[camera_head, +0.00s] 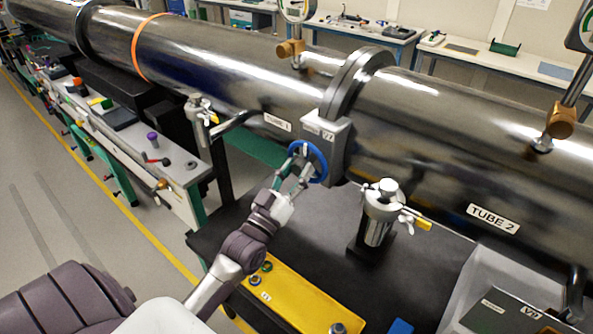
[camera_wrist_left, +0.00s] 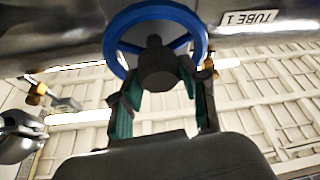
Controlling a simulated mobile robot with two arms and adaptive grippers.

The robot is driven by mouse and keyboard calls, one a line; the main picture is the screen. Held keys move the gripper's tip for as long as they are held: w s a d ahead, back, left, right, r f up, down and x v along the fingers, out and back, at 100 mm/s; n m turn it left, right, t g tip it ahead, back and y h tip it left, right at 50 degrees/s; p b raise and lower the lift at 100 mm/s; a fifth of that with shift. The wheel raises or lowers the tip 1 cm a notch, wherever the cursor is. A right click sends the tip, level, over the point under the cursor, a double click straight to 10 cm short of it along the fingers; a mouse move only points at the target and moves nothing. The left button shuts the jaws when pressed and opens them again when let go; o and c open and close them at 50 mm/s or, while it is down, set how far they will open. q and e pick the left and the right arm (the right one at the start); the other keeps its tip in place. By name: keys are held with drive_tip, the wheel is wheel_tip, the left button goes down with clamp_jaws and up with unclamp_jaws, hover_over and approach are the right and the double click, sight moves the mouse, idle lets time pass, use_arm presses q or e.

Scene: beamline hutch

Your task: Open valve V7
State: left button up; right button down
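Valve V7 is a grey block (camera_head: 336,140) labelled V7 below the flange between the two tubes. Its blue handwheel (camera_head: 321,158) faces my left gripper (camera_head: 294,170). In the left wrist view the blue handwheel (camera_wrist_left: 115,37) shows its spokes and dark hub (camera_wrist_left: 158,68). The left gripper's green-lined fingers (camera_wrist_left: 163,88) are apart, one on each side of the hub, with tips close to the wheel. I cannot tell whether they touch it. My right gripper is in neither view.
A small metal valve (camera_head: 384,205) with a yellow-tipped handle stands right of V7. A yellow box (camera_head: 300,299) lies on the dark bench (camera_head: 330,262) below. TUBE 1 (camera_head: 225,85) and TUBE 2 (camera_head: 450,150) run behind. A cluttered side bench (camera_head: 180,178) stands at left.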

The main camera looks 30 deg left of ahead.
use_arm(q)
drive_tip(key=o, duration=0.4)
drive_tip(key=v, duration=1.2)
